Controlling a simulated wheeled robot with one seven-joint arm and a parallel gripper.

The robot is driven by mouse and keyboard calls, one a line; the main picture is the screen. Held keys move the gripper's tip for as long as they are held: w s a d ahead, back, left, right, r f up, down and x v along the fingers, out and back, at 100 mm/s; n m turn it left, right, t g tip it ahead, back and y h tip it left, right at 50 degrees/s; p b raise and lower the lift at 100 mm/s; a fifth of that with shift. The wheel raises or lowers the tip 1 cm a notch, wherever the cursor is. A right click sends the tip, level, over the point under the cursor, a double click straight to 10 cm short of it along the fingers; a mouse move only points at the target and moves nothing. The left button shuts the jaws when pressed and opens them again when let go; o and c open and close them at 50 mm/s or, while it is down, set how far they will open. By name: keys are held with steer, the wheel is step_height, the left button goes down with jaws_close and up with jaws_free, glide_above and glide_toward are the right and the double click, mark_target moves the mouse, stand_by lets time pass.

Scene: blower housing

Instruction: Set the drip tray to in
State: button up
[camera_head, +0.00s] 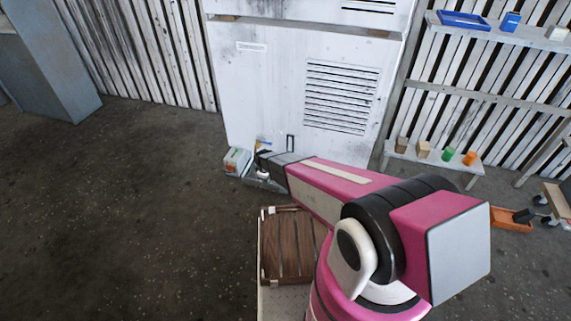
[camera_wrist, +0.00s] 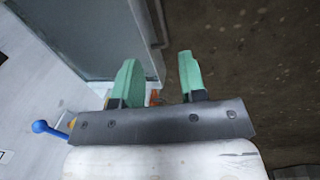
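The white blower housing (camera_head: 270,95) stands against the back wall, with a louvred panel on its front. A flat grey piece (camera_head: 262,184) shows low at its foot, partly behind my arm; it may be the drip tray, but I cannot tell how far in or out it is. My gripper (camera_head: 264,166) is near the housing's lower front, its fingers unclear in the head view. In the wrist view, the two green fingers of my gripper (camera_wrist: 158,76) are apart with nothing held between them. A blue knob (camera_wrist: 40,126) shows to their left.
A small white-and-orange box (camera_head: 236,161) sits by the housing's foot, left of my gripper. A brown slatted crate (camera_head: 284,245) is nearer, beside my arm. Shelves with small blocks and an orange bin (camera_head: 511,224) stand right. The floor at left is clear.

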steer(key=s+d+r+m, duration=0.2)
steer(key=d+r, duration=0.2)
steer(key=r, duration=0.3)
steer(key=s+d+r+m, duration=0.2)
steer(key=d+r, duration=0.3)
steer(key=r, duration=0.2)
steer(key=shift+d+m+g, duration=0.2)
steer(key=shift+m+g, duration=0.2)
steer(key=shift+f, duration=0.1)
